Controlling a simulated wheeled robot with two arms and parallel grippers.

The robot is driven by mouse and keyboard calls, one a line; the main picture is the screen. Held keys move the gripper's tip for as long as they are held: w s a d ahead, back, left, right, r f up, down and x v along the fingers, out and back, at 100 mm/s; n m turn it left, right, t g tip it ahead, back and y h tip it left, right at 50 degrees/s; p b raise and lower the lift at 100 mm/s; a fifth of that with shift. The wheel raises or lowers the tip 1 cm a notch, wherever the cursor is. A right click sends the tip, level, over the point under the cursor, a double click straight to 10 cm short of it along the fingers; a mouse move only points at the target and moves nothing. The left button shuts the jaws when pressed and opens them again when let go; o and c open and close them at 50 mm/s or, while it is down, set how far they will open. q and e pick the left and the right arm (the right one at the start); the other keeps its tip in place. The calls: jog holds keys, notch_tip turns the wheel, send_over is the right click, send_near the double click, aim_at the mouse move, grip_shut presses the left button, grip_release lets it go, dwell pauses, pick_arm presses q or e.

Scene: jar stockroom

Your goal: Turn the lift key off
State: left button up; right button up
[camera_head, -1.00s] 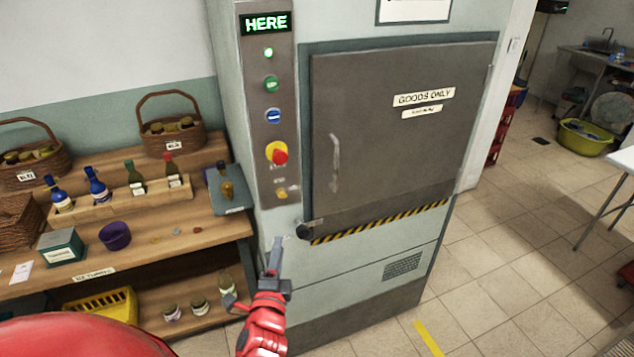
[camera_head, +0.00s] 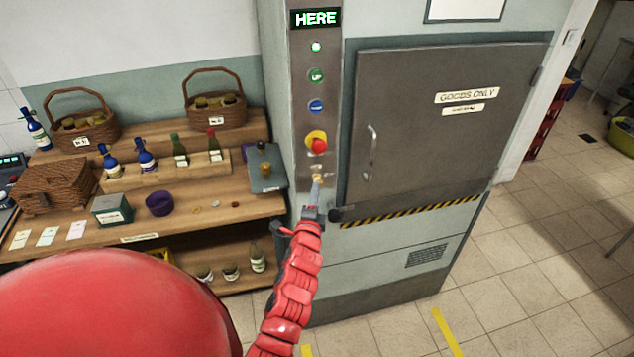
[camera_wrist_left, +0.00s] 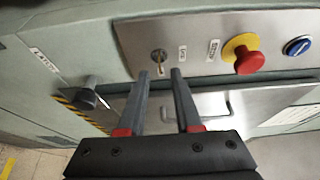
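The lift key (camera_head: 317,178) is a small brass-coloured key in the grey control panel, below the red stop button. My left gripper (camera_head: 315,194) is just below it in the head view. In the left wrist view, the key (camera_wrist_left: 159,58) sits in a round lock, with its shaft in line with the gap between my left gripper's fingertips (camera_wrist_left: 160,73). The fingers are apart, one on each side of the key. I cannot tell whether either touches it. The small labels beside the lock are too blurred to read. My right gripper is not in view.
The red stop button on its yellow base (camera_head: 317,144) is above the key, with a blue button (camera_head: 316,106) higher. A green-lit "HERE" display (camera_head: 315,18) tops the panel. A closed lift door (camera_head: 440,125) is at right. A black knob (camera_wrist_left: 86,98) juts out near the gripper.

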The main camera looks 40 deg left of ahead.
pick_arm(q)
jog(key=x, duration=0.2)
jog(key=shift+w+a+r+p, duration=0.1)
jog(key=shift+w+a+p, duration=0.1)
jog(key=shift+w+p, duration=0.15)
jog(key=shift+w, duration=0.2)
grip_shut()
dwell(1.2)
